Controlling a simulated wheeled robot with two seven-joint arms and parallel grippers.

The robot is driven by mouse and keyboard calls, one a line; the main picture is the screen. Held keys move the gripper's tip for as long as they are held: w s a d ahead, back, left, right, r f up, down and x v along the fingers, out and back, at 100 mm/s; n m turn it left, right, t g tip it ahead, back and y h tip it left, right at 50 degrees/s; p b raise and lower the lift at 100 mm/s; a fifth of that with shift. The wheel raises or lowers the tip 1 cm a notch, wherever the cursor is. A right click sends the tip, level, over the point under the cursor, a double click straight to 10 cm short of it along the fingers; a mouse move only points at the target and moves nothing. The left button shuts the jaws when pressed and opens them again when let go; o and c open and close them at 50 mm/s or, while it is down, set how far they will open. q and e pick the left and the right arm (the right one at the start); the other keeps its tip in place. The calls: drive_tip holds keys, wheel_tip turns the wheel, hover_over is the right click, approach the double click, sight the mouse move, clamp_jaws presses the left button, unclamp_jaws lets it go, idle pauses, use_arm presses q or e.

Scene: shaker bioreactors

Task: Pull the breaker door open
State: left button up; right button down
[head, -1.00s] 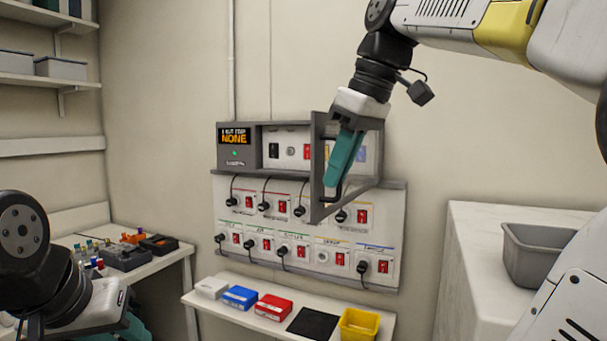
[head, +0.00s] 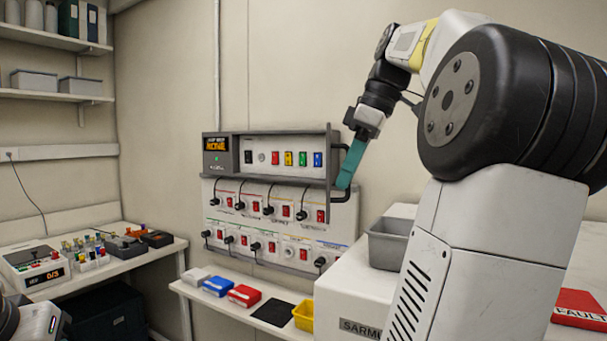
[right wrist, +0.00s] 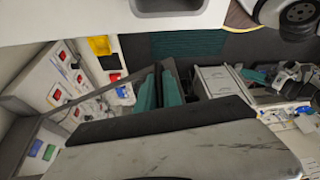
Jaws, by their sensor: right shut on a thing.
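The breaker box (head: 225,158) is a grey unit on the wall, with a row of coloured switches uncovered in it. Its grey-framed door (head: 329,172) stands swung out at the box's right side, seen nearly edge-on in the head view. My right gripper (head: 350,166), with teal fingers, is shut on the dark door handle (head: 341,197) at the door's free side. The right wrist view shows its fingers (right wrist: 159,90) beside the door frame; the grip itself is partly hidden. A small teal part in that view looks like my left gripper (right wrist: 255,75); its jaws are unclear.
Below the box is a panel of plugs and red switches (head: 270,215). A shelf (head: 205,297) holds small boxes and a yellow bin (head: 303,316). A grey tub (head: 388,243) stands on a white cabinet to the right. A bench (head: 110,265) with equipment is at left.

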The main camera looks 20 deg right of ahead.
drive_tip(key=shift+s+d, duration=0.25)
drive_tip(key=shift+d, duration=0.15)
drive_tip(key=c, duration=1.8)
unclamp_jaws()
drive_tip(key=s+d, duration=0.2)
drive_tip(key=d, duration=0.1)
drive_tip(key=s+d, duration=0.3)
drive_tip(key=s+d+r, duration=0.1)
drive_tip(key=s+d, duration=0.1)
drive_tip(key=d, duration=0.1)
drive_tip(key=shift+s+d, duration=0.35)
drive_tip(key=shift+s, duration=0.05)
